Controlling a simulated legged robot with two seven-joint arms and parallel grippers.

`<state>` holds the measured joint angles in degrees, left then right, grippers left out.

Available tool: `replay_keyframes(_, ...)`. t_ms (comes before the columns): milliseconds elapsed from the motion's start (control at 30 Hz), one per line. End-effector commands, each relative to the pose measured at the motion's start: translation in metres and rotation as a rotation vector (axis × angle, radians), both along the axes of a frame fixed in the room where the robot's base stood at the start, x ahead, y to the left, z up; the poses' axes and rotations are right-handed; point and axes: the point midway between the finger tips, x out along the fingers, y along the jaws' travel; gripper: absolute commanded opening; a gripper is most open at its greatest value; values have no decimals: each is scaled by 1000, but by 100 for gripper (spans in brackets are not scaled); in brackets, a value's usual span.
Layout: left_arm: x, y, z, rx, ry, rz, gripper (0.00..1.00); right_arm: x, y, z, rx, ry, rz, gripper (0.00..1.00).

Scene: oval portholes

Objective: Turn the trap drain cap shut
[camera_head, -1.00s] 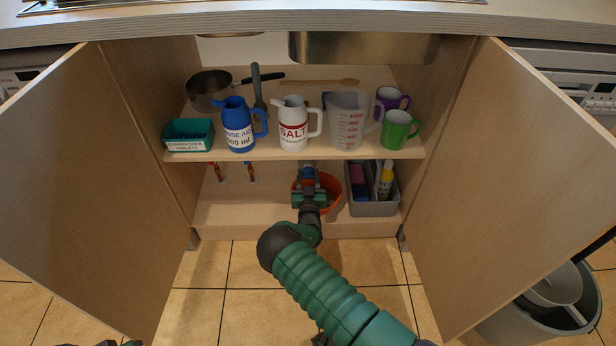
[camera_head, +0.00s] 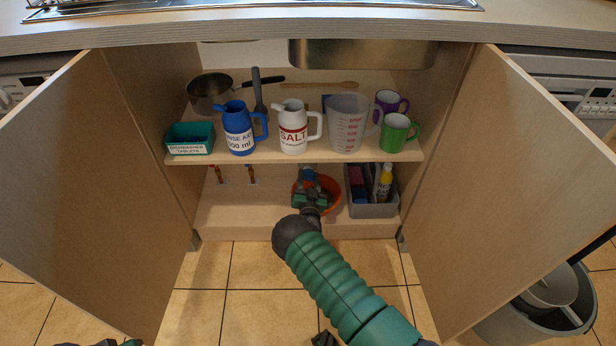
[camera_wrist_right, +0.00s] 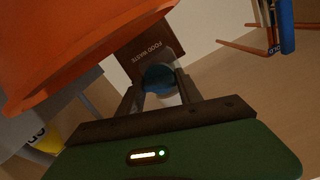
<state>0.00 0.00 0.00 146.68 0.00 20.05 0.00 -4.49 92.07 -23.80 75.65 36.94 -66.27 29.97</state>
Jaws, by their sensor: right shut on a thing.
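The blue drain cap (camera_wrist_right: 160,78) shows between the two dark fingers of my right gripper in the right wrist view. My right gripper (camera_head: 308,180) is on the cupboard floor level, under the shelf, and is shut on the cap. A bit of blue also shows just beyond the gripper in the head view. The rest of the trap is mostly hidden by the shelf and my gripper. Only a small dark and green part of my left arm end shows at the bottom left edge of the head view; its fingers cannot be made out.
An orange bowl (camera_head: 329,200) sits close around and beside my right gripper. A grey bin (camera_head: 372,209) with bottles stands to its right. The shelf (camera_head: 220,156) with jugs and mugs is overhead. Open doors flank the cupboard.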

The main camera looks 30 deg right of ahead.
Motion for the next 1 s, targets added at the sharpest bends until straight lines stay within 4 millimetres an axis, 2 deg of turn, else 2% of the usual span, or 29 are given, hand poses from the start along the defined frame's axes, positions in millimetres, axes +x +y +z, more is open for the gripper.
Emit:
replay_keyframes(400,0,0,18,0,0,0,36,-2,-3,-1,340,-205,-4,1)
replay_keyframes(1000,0,0,29,0,0,0,36,-4,-4,-5,817,-496,-7,1)
